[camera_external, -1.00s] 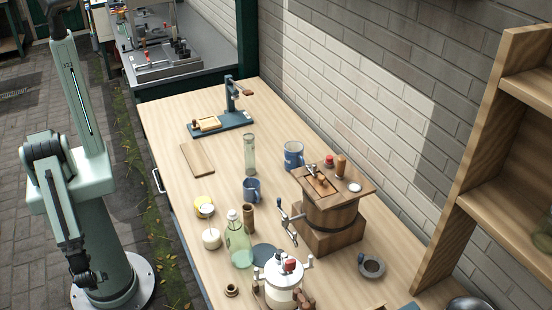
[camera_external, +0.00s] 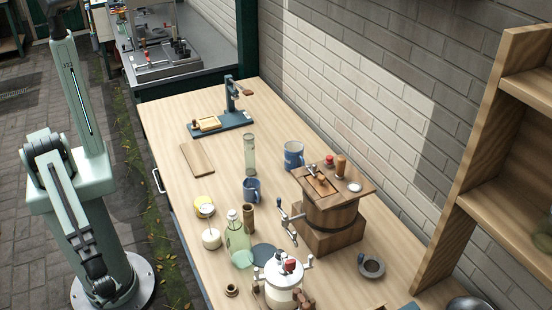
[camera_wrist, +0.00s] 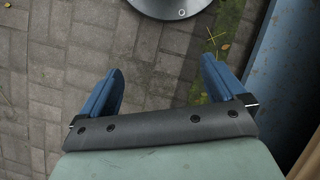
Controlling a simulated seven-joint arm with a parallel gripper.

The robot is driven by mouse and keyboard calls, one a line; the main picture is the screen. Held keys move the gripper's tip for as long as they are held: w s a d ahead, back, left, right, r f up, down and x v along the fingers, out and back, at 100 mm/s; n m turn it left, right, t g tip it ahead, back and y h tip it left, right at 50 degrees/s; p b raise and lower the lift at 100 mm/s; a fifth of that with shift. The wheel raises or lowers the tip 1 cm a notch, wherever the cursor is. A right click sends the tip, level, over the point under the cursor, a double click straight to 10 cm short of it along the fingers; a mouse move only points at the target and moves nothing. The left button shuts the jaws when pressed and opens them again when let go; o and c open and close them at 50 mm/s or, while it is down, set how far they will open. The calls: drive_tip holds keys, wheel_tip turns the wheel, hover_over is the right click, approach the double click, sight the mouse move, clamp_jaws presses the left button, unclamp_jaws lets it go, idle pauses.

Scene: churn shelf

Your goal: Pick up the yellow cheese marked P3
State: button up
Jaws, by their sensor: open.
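In the external view my arm hangs beside the table's left side, well away from the cheese. The wrist view does not show the cheese.
A wooden board (camera_external: 197,159) lies farther back. A wooden churn (camera_external: 332,215) and a white pot (camera_external: 283,292) stand to the right.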

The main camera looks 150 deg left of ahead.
drive_tip(key=w+a+r+n+t, duration=0.1)
drive_tip(key=w+a+r+n, duration=0.2)
drive_tip(key=w+a+r, duration=0.35)
drive_tip(key=w+a+r+n+t, duration=0.1)
drive_tip(key=w+a+r+n, duration=0.15)
drive_tip(key=a+r, duration=0.65)
drive_tip(key=w+a+r+n+t, duration=0.1)
drive_tip(key=w+a+r+n, duration=0.2)
drive_tip(key=w+a+r, duration=0.45)
wheel_tip(320, 180, up, 30)
drive_tip(key=n+t+y, duration=0.1)
drive_tip(key=n+t, duration=0.1)
drive_tip(key=n, duration=0.5)
hover_over(201, 203)
drive_tip(key=shift+m, duration=0.25)
drive_tip(key=f, duration=0.8)
drive_tip(key=shift+w+f, duration=0.2)
drive_tip(key=shift+w, duration=0.1)
drive_tip(key=shift+s+f, duration=0.15)
drive_tip(key=shift+f, duration=1.15)
drive_tip(key=shift+s+f, duration=0.15)
drive_tip(key=shift+f, duration=1.15)
drive_tip(key=shift+c, duration=0.5)
drive_tip(key=c, duration=1.1)
